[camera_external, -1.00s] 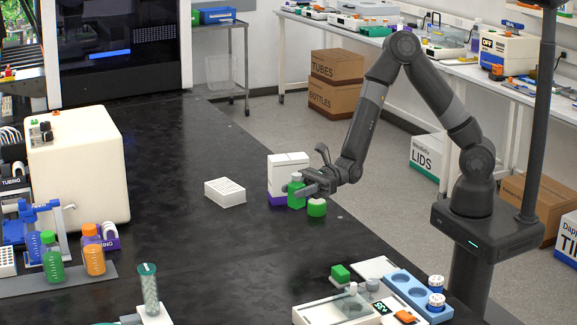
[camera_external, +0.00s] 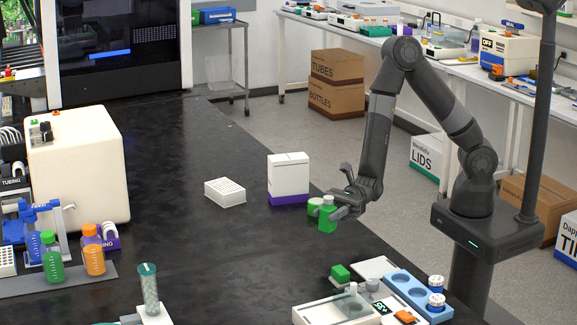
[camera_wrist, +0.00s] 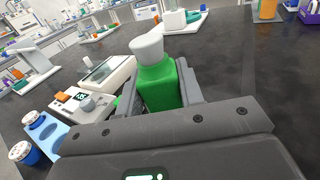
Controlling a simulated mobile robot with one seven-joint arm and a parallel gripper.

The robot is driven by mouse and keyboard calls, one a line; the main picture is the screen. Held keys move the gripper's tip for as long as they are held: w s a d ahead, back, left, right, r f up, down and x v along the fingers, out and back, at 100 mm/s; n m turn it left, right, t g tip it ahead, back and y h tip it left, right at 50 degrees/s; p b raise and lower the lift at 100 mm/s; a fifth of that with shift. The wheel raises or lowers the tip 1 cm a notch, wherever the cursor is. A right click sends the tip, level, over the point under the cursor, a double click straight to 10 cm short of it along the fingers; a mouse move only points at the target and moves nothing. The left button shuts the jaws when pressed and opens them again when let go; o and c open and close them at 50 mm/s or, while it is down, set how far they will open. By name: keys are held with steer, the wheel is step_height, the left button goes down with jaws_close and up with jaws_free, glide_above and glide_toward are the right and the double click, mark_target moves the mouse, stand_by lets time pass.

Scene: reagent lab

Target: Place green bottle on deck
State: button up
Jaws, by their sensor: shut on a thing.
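My gripper (camera_external: 336,212) is shut on a green bottle (camera_external: 327,222) with a pale cap. It holds the bottle over the right edge area of the dark bench. In the wrist view the bottle (camera_wrist: 160,85) sits between my two fingers (camera_wrist: 162,98), cap away from the palm, its lower part hidden by the gripper. A flat cream tray (camera_external: 318,312) stands at the bottom of the external view, nearer the camera than my gripper; it also shows left of the bottle in the wrist view (camera_wrist: 107,76). I cannot tell which surface is the deck.
The mid-bench is clear.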

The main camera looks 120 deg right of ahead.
steer(key=s+a+n+g+y, duration=0.3)
steer(key=a+n+g, duration=0.15)
steer(key=a, duration=0.25)
steer(key=s+a+f+n+g+y, duration=0.1)
steer(key=s+a+n+g+y, duration=0.25)
steer(key=a+g, duration=0.35)
steer(key=s+a+n+g+y, duration=0.3)
steer(key=a+n+g, duration=0.2)
steer(key=a, duration=0.3)
steer(key=shift+t, duration=0.25)
steer(key=shift+f, duration=3.1)
steer(key=shift+f, duration=0.15)
steer(key=o, duration=1.2)
